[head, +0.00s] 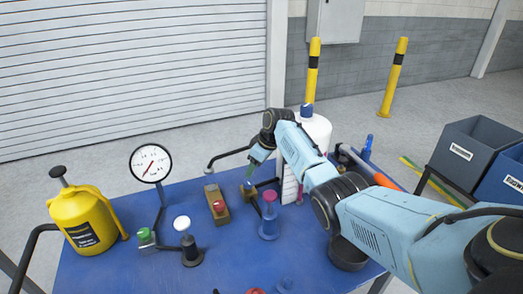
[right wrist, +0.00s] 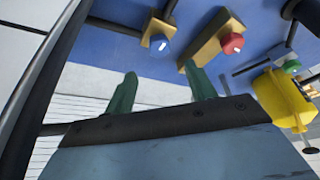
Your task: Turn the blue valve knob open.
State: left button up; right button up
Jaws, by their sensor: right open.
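The blue valve knob (right wrist: 160,47) sits on a brass-coloured block in the right wrist view, with a white mark on its face. It also shows in the head view (head: 248,186), just below my right gripper and partly hidden. My right gripper (head: 252,172) is open, and its two green fingers show in the right wrist view (right wrist: 162,80). The knob lies beyond the fingertips, roughly in line with the gap between them, and the fingers look apart from it. My left gripper is not in view.
A red knob (right wrist: 231,43) on a brass block stands beside the blue one. The blue table (head: 120,265) also holds a yellow can (head: 82,222), a gauge (head: 150,163), a red-topped blue post (head: 269,215) and a white bottle (head: 316,130). Grey and blue bins stand right.

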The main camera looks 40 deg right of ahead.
jog(key=shift+v, duration=2.7)
